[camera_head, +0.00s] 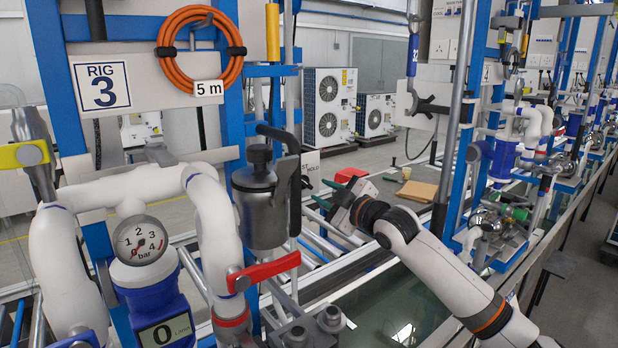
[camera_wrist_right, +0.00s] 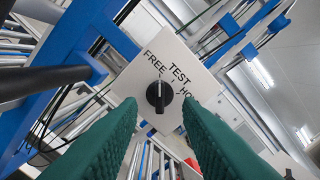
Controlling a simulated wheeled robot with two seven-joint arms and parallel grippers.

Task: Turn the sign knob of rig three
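The sign of rig three is a white plate (camera_wrist_right: 128,82) with "FREE" and "TEST HOLD" lettering. Its black round knob (camera_wrist_right: 159,96) sits on the plate's face, with a pale mark on it; I cannot tell which word the mark points to. My left gripper is not in view.
The grey canister (camera_head: 258,200) and a red lever handle (camera_head: 264,270) are left of my right gripper. A pressure gauge (camera_head: 140,241) and white pipes are at the left. The rig 3 label (camera_head: 102,86) hangs above. Blue frame bars surround the sign.

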